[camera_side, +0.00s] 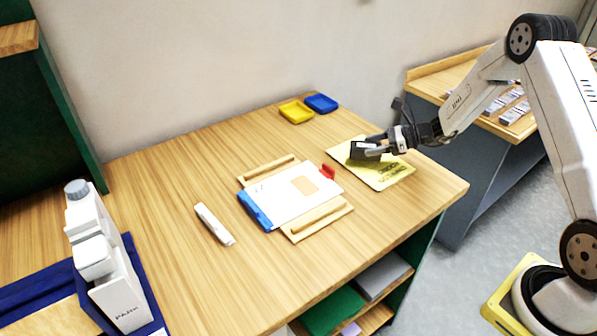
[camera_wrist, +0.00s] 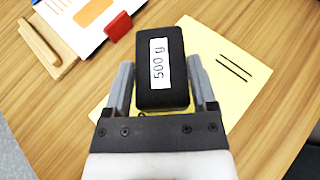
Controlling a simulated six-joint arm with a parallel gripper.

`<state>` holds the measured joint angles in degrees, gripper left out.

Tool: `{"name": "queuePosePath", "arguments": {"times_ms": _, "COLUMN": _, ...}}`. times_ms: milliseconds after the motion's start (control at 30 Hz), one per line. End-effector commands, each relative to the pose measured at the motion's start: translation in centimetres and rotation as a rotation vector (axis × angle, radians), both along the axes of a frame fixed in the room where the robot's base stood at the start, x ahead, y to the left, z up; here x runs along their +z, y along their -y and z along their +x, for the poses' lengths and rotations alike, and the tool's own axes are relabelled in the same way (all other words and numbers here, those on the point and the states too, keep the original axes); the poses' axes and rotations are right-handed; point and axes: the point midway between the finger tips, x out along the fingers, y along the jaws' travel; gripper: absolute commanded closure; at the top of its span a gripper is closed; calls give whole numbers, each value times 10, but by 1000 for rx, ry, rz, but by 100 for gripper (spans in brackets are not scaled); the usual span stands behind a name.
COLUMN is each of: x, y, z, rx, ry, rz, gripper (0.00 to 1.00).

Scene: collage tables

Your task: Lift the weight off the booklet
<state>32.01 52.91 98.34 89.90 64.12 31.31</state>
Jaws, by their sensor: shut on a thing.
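The weight (camera_wrist: 158,92) is a black block with a white "500 g" label, held between the two grey fingers of my gripper (camera_wrist: 162,90) in the wrist view. In the side view the weight (camera_side: 362,151) shows at the tip of my gripper (camera_side: 372,147), over the yellow booklet (camera_side: 392,174). The booklet lies flat on the wooden table, and it also shows beneath the weight in the wrist view (camera_wrist: 226,75). Part of its cover is hidden by my gripper and the weight. I cannot tell for sure whether the weight is clear of the cover.
Left of the booklet is a wooden holder (camera_side: 319,218) with white sheets (camera_side: 285,198), a blue clip (camera_side: 254,210) and a red clip (camera_side: 327,171). Yellow (camera_side: 296,112) and blue (camera_side: 321,103) trays sit at the back. A white marker-like object (camera_side: 214,224) lies further left.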

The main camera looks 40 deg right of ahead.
Motion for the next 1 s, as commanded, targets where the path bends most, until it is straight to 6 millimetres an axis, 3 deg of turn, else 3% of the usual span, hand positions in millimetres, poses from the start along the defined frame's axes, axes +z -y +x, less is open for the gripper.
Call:
{"name": "queuePosePath", "arguments": {"times_ms": 567, "x": 67, "y": -9, "z": -47, "rx": -2, "ry": 6, "rz": 0, "gripper": 100}}
{"name": "queuePosePath", "arguments": {"times_ms": 1000, "x": 96, "y": -22, "z": -111, "rx": -2, "ry": 5, "rz": 1, "gripper": 100}}
